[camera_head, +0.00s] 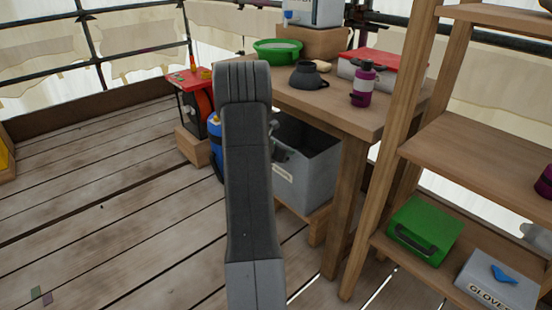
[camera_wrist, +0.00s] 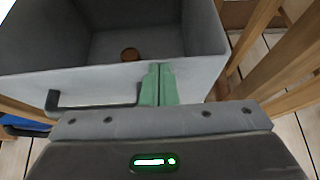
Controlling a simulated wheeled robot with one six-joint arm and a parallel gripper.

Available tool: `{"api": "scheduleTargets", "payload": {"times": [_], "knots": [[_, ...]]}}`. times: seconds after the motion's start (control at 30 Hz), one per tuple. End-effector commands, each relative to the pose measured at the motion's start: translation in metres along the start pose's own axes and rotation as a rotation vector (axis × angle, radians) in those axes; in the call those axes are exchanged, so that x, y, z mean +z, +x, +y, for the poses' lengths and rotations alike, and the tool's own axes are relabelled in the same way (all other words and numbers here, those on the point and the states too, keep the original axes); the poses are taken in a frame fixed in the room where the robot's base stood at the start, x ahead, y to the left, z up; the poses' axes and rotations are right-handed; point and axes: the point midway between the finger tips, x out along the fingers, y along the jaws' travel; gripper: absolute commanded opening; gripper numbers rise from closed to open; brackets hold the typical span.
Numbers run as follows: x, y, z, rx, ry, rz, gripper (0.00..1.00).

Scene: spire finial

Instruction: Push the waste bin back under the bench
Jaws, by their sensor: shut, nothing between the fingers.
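The waste bin (camera_head: 312,173) is a grey open-topped box. In the head view it stands under the wooden bench (camera_head: 353,107), on a low wooden support, partly hidden by my arm. In the wrist view the bin (camera_wrist: 212,72) fills the upper part, with a small brown thing inside and a dark handle on its near wall. My gripper (camera_wrist: 159,84) has green fingers, shut and empty, at the near wall right of the handle. Whether they touch the wall I cannot tell. In the head view my gripper (camera_head: 279,152) is mostly hidden behind my arm.
A wooden shelf unit (camera_head: 470,150) stands right of the bench, with a green case (camera_head: 424,230) and a gloves box (camera_head: 497,283). A red-topped machine (camera_head: 193,90) and blue cylinder (camera_head: 215,140) stand left of the bin.

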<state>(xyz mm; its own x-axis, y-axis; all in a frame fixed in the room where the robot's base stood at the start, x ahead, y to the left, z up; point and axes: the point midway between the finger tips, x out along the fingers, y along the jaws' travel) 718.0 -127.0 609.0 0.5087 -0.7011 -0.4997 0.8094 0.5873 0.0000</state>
Motion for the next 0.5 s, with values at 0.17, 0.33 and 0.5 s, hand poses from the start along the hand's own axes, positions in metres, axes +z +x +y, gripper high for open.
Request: {"api": "scheduleTargets", "payload": {"times": [0.17,0.33,0.5], "knots": [[0.008,0.015,0.0,0.0,0.0,0.001,0.0],[0.011,0.019,0.0,0.0,0.001,0.0,0.0],[0.013,0.02,0.0,0.0,0.002,-0.003,0.0]]}}
